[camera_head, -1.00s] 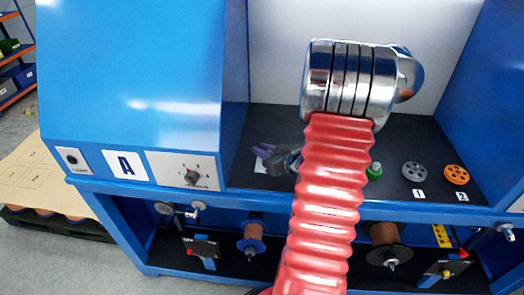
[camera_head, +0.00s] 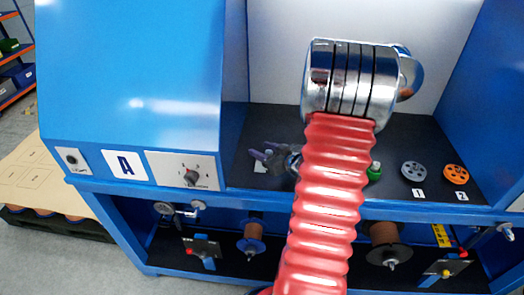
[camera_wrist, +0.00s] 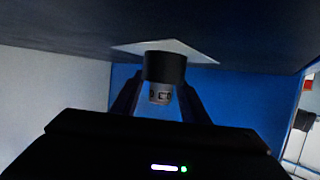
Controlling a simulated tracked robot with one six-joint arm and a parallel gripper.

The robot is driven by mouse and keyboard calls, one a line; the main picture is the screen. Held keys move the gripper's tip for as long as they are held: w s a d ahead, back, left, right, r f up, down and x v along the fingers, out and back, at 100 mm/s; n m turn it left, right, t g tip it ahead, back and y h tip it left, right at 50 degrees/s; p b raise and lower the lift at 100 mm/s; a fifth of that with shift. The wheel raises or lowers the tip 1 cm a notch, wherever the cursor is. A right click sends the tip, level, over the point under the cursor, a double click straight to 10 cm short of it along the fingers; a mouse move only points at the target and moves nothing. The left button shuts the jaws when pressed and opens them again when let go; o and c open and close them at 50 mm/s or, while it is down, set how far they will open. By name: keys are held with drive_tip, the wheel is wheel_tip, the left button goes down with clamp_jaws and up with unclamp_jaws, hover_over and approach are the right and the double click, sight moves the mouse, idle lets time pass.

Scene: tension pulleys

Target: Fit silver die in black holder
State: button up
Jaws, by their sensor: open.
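In the wrist view, a short black cylinder, the black holder (camera_wrist: 165,67), stands against a white square plate. The silver die (camera_wrist: 159,94) shows at the holder's near end, in line with it and seemingly seated in it; how deep it sits is hidden. My gripper (camera_wrist: 158,98) is open, with one dark finger on each side of the die and holder. In the head view my gripper (camera_head: 264,155) is small and partly behind my red arm, low over the shelf by a white label. The die and holder cannot be made out there.
On the black shelf (camera_head: 400,140) a grey pulley (camera_head: 413,171) and an orange pulley (camera_head: 455,174) stand at the right. A green item (camera_head: 374,171) is partly behind my arm. Blue walls flank the shelf. Spools (camera_head: 251,238) hang below.

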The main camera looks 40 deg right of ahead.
drive_tip(key=v, duration=1.3)
drive_tip(key=shift+s, duration=0.15)
drive_tip(key=shift+s, duration=0.15)
idle(0.6)
